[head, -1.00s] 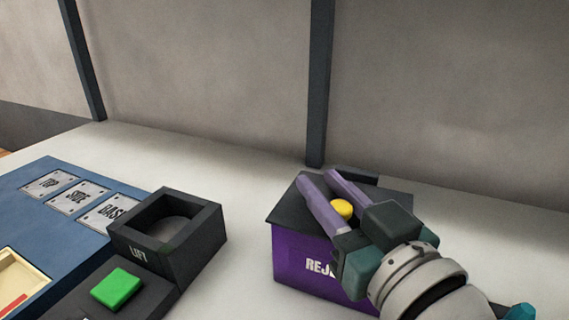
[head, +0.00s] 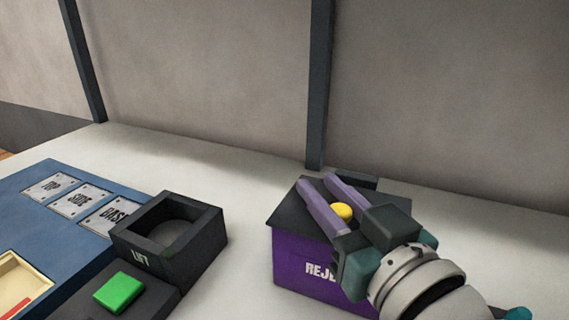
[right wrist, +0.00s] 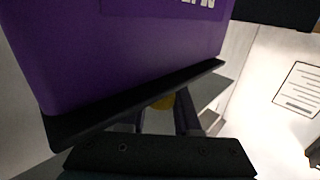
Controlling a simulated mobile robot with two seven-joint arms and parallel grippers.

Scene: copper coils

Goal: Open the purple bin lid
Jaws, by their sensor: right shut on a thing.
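The purple bin (head: 297,262), lettered "REJE…" with the rest covered, stands on the pale table right of centre in the head view. Its dark lid (head: 288,210) lies flat on top, closed. A yellow knob (head: 342,211) sits on the lid. My right gripper (head: 319,180) reaches over the lid from the right, its two purple fingers on either side of the knob and shut on it. In the right wrist view the purple bin wall (right wrist: 120,50), the dark lid edge (right wrist: 140,104) and part of the yellow knob (right wrist: 163,103) show. My left gripper is not visible.
Left of the bin stands a dark open box marked "LIFT" (head: 146,259), with a green button (head: 118,292) in front. A blue board (head: 60,225) with labelled plates lies at far left. A dark post (head: 320,90) rises behind the bin. Bare table separates box and bin.

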